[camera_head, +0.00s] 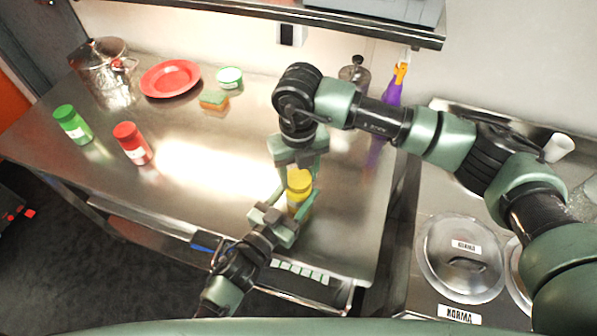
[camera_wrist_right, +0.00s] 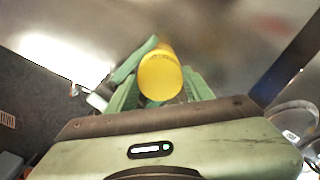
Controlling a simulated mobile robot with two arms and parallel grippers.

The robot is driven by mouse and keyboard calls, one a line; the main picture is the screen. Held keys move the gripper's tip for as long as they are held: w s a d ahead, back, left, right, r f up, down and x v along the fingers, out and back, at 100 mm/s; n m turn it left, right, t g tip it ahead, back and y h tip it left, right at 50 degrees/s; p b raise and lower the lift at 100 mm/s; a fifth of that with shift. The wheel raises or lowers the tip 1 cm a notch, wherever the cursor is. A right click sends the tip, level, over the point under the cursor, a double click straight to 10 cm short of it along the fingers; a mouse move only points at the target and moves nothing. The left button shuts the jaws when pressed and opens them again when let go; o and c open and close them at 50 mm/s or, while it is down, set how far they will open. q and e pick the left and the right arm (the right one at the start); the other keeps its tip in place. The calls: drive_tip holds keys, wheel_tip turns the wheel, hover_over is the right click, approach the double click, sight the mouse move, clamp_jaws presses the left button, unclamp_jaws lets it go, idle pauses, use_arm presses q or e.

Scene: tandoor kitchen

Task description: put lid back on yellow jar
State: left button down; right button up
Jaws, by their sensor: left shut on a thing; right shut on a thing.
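The yellow jar (camera_head: 299,203) stands near the front edge of the steel table in the head view. My left gripper (camera_head: 296,206) comes in from the lower left and is shut on the jar body. My right gripper (camera_head: 299,174) points down from above and is shut on the yellow lid (camera_head: 299,178) at the top of the jar. In the right wrist view the round yellow lid (camera_wrist_right: 160,77) sits between my right fingers. The lid is in line with the jar; I cannot tell whether it is seated or slightly apart.
A red shaker (camera_head: 132,144), a green shaker (camera_head: 72,125), a red plate (camera_head: 171,78), a sponge (camera_head: 213,100), a green-and-white tub (camera_head: 229,77) and a metal pot (camera_head: 105,72) stand farther left. Lidded pans (camera_head: 461,258) are at right. A shelf (camera_head: 350,22) overhangs the back.

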drive_tip(key=o, duration=1.5)
drive_tip(key=shift+o, duration=0.2)
drive_tip(key=shift+r, duration=2.3)
drive_tip(key=shift+c, duration=0.3)
wheel_tip(320, 180, up, 2)
drive_tip(key=n, duration=0.4)
drive_tip(key=r+n, duration=0.1)
drive_tip(key=shift+r+n, duration=0.25)
drive_tip(key=shift+n, duration=0.15)
drive_tip(key=shift+f, duration=0.1)
